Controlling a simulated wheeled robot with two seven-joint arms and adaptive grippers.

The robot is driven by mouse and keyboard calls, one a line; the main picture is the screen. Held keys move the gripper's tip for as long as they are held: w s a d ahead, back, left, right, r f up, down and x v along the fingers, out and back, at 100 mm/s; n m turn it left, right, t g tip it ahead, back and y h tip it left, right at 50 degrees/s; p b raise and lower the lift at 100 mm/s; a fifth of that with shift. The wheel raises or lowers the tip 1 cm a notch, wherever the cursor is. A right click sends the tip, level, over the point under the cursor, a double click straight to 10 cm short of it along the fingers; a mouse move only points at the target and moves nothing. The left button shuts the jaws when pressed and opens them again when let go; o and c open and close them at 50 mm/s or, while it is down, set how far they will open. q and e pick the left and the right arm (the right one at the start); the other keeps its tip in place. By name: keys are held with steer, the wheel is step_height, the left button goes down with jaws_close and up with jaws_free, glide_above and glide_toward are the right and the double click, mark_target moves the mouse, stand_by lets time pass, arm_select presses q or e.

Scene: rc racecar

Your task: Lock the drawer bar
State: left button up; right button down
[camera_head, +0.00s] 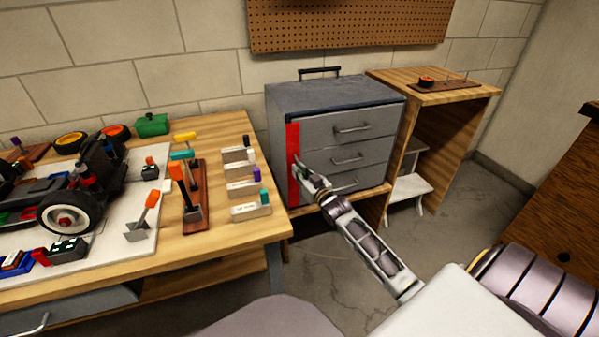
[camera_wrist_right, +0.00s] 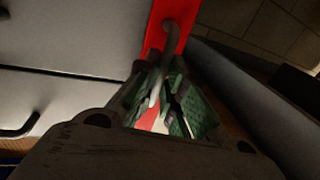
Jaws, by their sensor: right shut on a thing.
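The grey drawer cabinet (camera_head: 325,93) stands against the back wall, with three drawers that look closed. The red drawer bar (camera_head: 292,140) runs upright along the left edge of its front. My right gripper (camera_head: 306,172) is at the middle of this bar. In the right wrist view, the bar (camera_wrist_right: 181,22) carries a grey curved handle (camera_wrist_right: 167,55). The green-padded fingers of my right gripper (camera_wrist_right: 165,105) are shut around that handle. The fingers hide part of the bar. Whether the bar is locked I cannot tell. My left gripper is not in view.
A wooden workbench (camera_head: 225,130) with an RC car (camera_head: 65,195), tools and small labelled blocks stands to the left. A wooden shelf unit (camera_head: 440,90) stands right of the cabinet, with a white step stool (camera_head: 408,187) in it. The floor in front is partly clear.

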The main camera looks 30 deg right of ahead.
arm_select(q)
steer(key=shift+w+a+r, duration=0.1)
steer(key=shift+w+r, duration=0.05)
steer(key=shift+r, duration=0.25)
arm_select(e)
steer(key=shift+a+r, duration=0.1)
steer(key=shift+r, duration=0.05)
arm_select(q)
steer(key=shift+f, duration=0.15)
arm_select(e)
steer(key=c, duration=1.6)
jaws_free()
steer(key=shift+w, duration=0.1)
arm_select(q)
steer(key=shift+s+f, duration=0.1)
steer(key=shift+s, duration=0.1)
arm_select(e)
steer(key=shift+o, duration=0.4)
steer(key=s, duration=1.2)
